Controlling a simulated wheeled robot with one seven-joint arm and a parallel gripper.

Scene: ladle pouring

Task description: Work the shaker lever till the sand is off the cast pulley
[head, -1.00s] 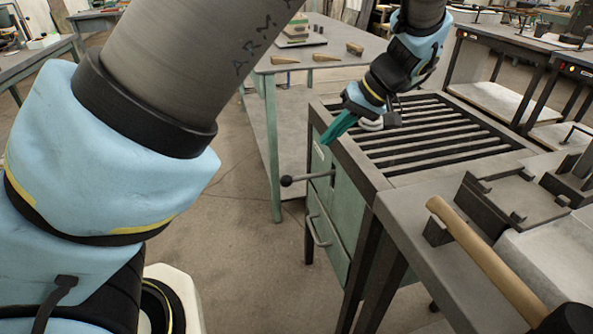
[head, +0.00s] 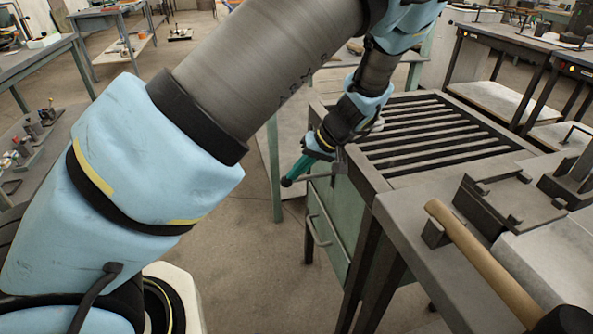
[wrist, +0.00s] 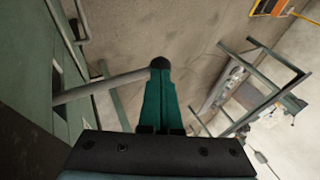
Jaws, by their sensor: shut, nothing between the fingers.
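The shaker lever (head: 322,176) is a grey rod sticking out from the side of the green shaker table, ending in a dark ball knob (head: 286,182). My gripper (head: 293,177) has its teal fingers together, pointing down and left, with the tips at the knob. In the wrist view the lever (wrist: 105,86) comes in from the left and the knob (wrist: 160,63) shows just past the fingertips. I cannot tell whether they touch. A pale rounded thing (head: 378,124) shows on the slatted top behind my wrist; it may be the pulley, mostly hidden, and its sand cannot be made out.
The slatted shaker top (head: 440,133) has a raised dark frame. A drawer handle (head: 318,228) sticks out below the lever. A grey bench (head: 430,235) with a wooden-handled tool (head: 485,262) stands at the right. The floor left of the shaker is clear.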

